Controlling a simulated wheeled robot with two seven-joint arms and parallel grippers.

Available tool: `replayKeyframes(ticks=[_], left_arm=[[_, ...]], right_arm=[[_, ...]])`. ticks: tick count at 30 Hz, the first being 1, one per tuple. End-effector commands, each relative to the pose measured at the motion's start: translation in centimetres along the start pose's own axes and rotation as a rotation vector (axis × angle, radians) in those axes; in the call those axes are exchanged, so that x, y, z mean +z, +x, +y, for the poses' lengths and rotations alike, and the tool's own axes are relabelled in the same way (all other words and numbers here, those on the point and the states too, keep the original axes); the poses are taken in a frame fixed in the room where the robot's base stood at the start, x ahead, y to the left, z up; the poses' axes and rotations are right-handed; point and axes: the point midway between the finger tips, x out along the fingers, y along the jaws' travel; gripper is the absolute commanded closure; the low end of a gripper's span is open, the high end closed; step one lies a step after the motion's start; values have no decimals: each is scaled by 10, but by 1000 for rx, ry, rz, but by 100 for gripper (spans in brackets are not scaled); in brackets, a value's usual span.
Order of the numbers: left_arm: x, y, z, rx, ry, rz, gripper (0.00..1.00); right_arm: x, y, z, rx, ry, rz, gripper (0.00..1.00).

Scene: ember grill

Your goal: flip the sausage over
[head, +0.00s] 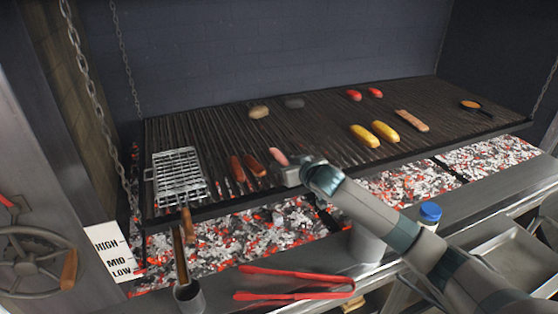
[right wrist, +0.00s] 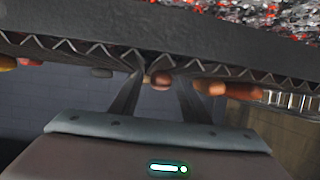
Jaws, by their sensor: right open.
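A pinkish sausage (head: 278,156) lies on the grill grate (head: 325,122), just beyond my right gripper (head: 284,170). Two browner sausages lie left of it, one at the left (head: 236,168) and one nearer the gripper (head: 255,165). In the right wrist view, which looks upside down, my right gripper (right wrist: 160,92) is open, its fingers apart. A small brownish end (right wrist: 160,78) shows between them, seemingly the pinkish sausage beyond the tips; contact cannot be told. Browner sausages (right wrist: 240,91) show right of the fingers. My left gripper is not in view.
A wire basket (head: 180,178) stands left on the grate. Yellow corn cobs (head: 384,131), another sausage (head: 411,121), red pieces (head: 354,95) and a small pan (head: 471,105) lie right. Red tongs (head: 295,283) and a blue-capped jar (head: 429,214) sit on the front ledge. Coals glow below.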

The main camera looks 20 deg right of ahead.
Motion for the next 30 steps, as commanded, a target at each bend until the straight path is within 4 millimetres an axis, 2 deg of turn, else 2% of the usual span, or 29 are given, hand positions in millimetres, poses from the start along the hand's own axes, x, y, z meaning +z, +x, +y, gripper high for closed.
replayKeyframes(ticks=[7, 12, 19, 27, 30], left_arm=[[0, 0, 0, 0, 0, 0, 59], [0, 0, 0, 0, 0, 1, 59], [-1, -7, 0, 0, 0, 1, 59], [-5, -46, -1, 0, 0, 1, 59], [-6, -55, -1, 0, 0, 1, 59]], right_arm=[[0, 0, 0, 0, 0, 1, 58], [0, 0, 0, 0, 0, 0, 92], [-7, -3, 0, 0, 0, 1, 92], [-46, -18, 0, -1, 0, 1, 92], [-55, -22, 0, -1, 0, 1, 92]])
